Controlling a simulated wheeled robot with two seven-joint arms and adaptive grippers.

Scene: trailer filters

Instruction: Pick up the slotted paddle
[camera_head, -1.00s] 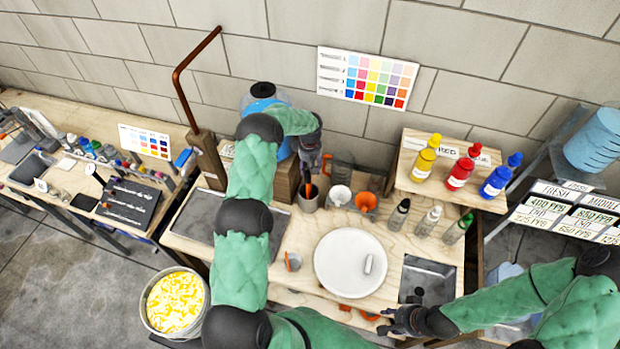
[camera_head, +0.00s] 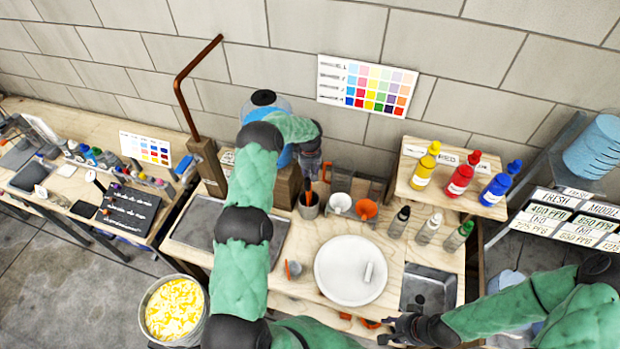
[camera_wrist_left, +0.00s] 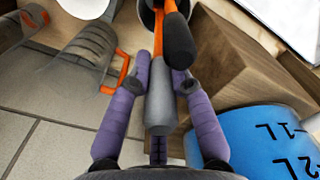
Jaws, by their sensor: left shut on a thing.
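My left gripper (camera_wrist_left: 160,88) has its purple fingers closed around the grey handle of an upright tool (camera_wrist_left: 159,108). The tool's orange shaft runs down into a grey cup (camera_head: 308,211); its lower end is hidden, so I cannot see any slots. A second tool with a black handle (camera_wrist_left: 179,45) and an orange shaft stands right beside it in the same cup. In the head view my left gripper (camera_head: 311,170) is just above the cup. My right gripper (camera_head: 398,330) is low at the front edge of the bench; its fingers are too small to read.
A wooden block (camera_wrist_left: 245,60) and a blue graduated container (camera_wrist_left: 260,145) stand close to the left gripper. A clear jug with an orange handle (camera_wrist_left: 120,75) is on its other side.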

